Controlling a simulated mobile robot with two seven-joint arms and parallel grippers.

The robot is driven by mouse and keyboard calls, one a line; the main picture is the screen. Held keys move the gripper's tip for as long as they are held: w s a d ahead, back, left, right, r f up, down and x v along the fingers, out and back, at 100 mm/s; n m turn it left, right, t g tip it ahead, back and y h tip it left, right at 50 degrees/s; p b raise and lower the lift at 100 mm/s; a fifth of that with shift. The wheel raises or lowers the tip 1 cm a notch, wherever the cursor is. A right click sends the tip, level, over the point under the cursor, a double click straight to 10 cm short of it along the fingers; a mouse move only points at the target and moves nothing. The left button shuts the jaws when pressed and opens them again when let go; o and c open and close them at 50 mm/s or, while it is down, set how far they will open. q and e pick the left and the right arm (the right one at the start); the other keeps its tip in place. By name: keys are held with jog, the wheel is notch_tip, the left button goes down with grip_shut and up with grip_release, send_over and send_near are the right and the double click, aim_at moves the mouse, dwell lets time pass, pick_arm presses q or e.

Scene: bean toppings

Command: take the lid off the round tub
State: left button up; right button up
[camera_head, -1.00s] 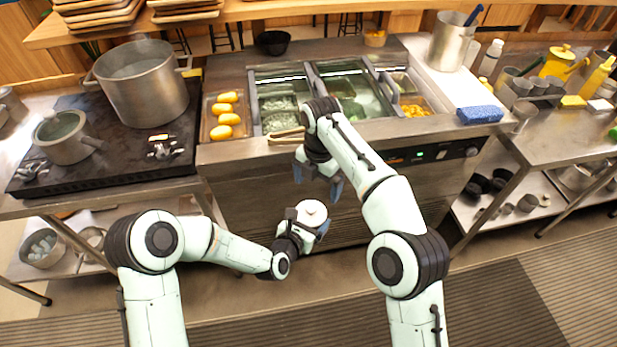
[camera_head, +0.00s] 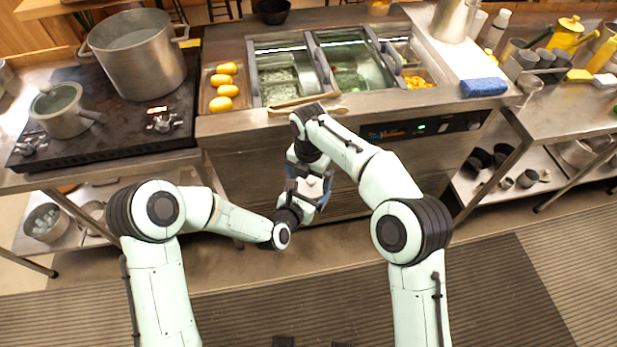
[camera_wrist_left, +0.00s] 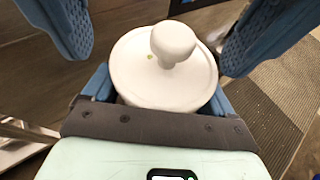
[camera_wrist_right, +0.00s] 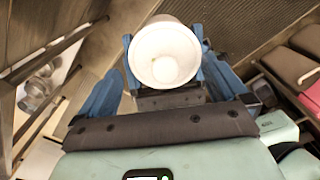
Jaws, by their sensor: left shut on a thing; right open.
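The round tub (camera_wrist_left: 160,103) is white, and its white lid (camera_wrist_left: 130,75) with a round knob (camera_wrist_left: 174,42) is on it. My left gripper (camera_head: 310,192) is shut on the tub's sides and holds it in the air in front of the counter. My right gripper (camera_head: 306,172) is open over the tub from above. In the left wrist view its blue fingers stand on either side of the knob, apart from it. The right wrist view looks down on the lid (camera_wrist_right: 165,55) between the open right fingers. In the head view the right gripper hides most of the tub.
The counter (camera_head: 250,122) with sunken food bins is just behind the grippers, with tongs (camera_head: 305,100) at its front edge. A stove with a large pot (camera_head: 137,60) and a small pot (camera_head: 62,112) is at left. Floor is free in front.

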jog(key=shift+f, duration=0.3)
grip_shut()
dwell(0.3)
jog(key=shift+a, duration=0.1)
jog(key=shift+a+r, duration=0.1)
jog(key=shift+r, duration=0.15)
jog(key=shift+r, duration=0.1)
dwell(0.5)
jog(key=shift+r, duration=0.7)
jog(key=shift+d+r, duration=0.25)
